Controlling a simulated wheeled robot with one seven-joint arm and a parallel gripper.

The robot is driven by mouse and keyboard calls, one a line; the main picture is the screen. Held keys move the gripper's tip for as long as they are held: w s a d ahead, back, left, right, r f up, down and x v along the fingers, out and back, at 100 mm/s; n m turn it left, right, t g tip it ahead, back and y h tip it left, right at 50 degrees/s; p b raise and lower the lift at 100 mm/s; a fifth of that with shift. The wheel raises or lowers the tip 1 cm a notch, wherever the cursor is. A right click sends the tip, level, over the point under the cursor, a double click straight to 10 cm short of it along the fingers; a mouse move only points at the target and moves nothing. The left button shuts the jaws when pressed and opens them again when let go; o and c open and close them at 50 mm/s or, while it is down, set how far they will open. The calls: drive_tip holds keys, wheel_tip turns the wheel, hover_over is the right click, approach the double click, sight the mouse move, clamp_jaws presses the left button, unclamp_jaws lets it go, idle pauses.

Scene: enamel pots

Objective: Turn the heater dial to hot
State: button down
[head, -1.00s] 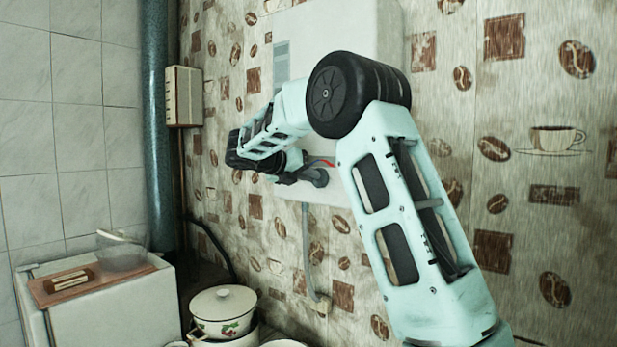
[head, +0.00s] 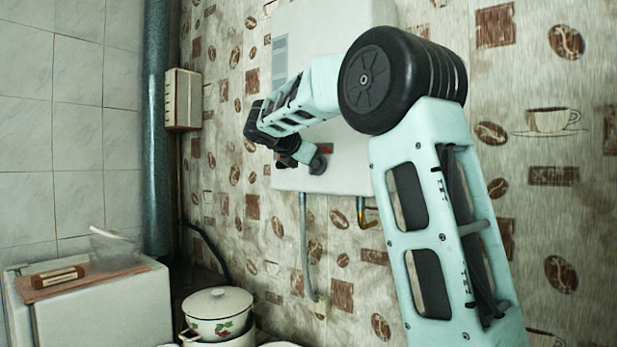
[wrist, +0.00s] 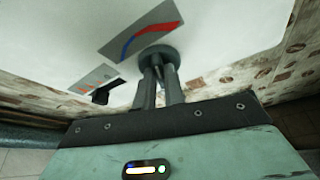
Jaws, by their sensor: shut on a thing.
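The heater (head: 350,165) is a white box on the wall, partly hidden behind my arm. Its dial (wrist: 158,54) is a round dark grey knob on the front face, beside a strip (wrist: 142,30) with an arc running from blue to red. The dial also shows in the head view (head: 318,163). My gripper (wrist: 159,68) is shut on the dial, its two grey fingers reaching up to the knob from below in the wrist view. The fingers cover part of the knob, and I cannot tell which way it points. In the head view my gripper (head: 302,157) is small and dark.
Pipes (head: 305,245) run down from the heater. A lidded white pot (head: 217,312) stands below. A white cabinet (head: 105,312) with a board on top is at the lower left. A small box (head: 182,100) hangs near a thick blue-green pipe (head: 157,140).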

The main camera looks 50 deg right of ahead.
drive_tip(key=m+t+b, duration=0.1)
drive_tip(key=m+b, duration=0.1)
drive_tip(key=b, duration=0.2)
drive_tip(key=m+t+b, duration=0.1)
drive_tip(key=b, duration=0.3)
drive_tip(key=f+m+t+h+b, duration=0.1)
drive_tip(key=m+b, duration=0.1)
drive_tip(key=b, duration=0.2)
drive_tip(key=shift+s+m, duration=0.3)
drive_tip(key=shift+s, duration=0.1)
drive_tip(key=shift+r+b, duration=0.15)
drive_tip(key=shift+b, duration=0.25)
drive_tip(key=c, duration=1.5)
unclamp_jaws()
